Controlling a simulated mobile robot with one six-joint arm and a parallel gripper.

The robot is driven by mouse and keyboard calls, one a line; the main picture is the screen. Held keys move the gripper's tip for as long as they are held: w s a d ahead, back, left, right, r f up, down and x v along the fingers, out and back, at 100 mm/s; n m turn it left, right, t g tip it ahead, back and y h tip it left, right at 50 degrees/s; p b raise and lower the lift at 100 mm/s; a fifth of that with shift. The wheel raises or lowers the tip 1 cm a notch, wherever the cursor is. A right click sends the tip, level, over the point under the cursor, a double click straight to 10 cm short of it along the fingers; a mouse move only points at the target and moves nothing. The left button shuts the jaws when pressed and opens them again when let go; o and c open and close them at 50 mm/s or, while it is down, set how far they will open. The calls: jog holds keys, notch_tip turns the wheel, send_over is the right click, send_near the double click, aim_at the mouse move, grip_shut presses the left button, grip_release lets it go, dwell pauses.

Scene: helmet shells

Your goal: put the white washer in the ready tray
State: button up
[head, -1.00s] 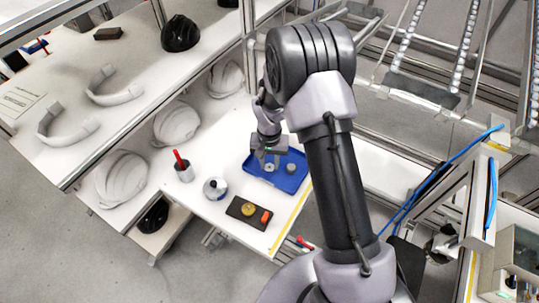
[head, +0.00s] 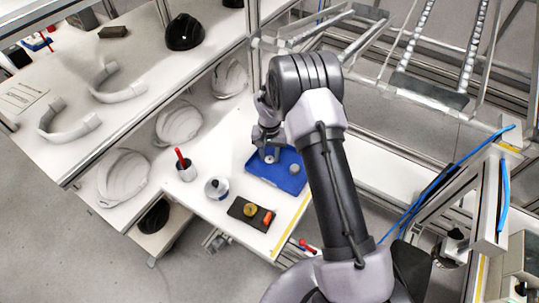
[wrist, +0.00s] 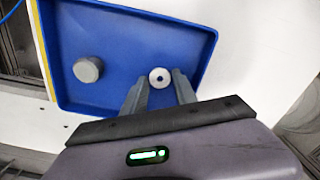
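The white washer (wrist: 160,78), a small round ring with a dark hole, lies flat on the floor of the blue tray (wrist: 120,30). In the head view the washer (head: 270,159) shows near the middle of the blue tray (head: 291,184). My gripper (wrist: 160,80) is open above the tray. Its two fingertips appear on either side of the washer in the wrist view, with gaps to both. I cannot tell how far above the washer they are. My gripper also shows in the head view (head: 268,152). No label shows on the tray.
A grey cylindrical part (wrist: 88,69) stands in the tray beside the washer. On the white table (head: 225,135) are a dark block with yellow and orange parts (head: 250,213), a round white-and-blue item (head: 217,188), and a cup with a red item (head: 186,171).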

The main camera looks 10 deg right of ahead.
jog(key=shift+o, duration=0.6)
jog(key=shift+r+p, duration=0.35)
notch_tip(320, 180, up, 18)
jog(key=s+p, duration=0.1)
jog(key=p, duration=0.2)
notch_tip(320, 180, up, 11)
jog(key=t, duration=0.2)
send_over(269, 162)
jog(key=s, duration=0.6)
jog(key=s+a+r+t+y, duration=0.1)
jog(key=s+r, duration=0.3)
jog(key=s, duration=0.7)
jog(key=s+a+r+t+y, duration=0.1)
jog(key=s+r, duration=0.4)
jog(key=s, duration=0.7)
jog(key=shift+s+a+t, duration=0.3)
jog(key=shift+a+t, duration=0.25)
jog(key=shift+t, duration=0.35)
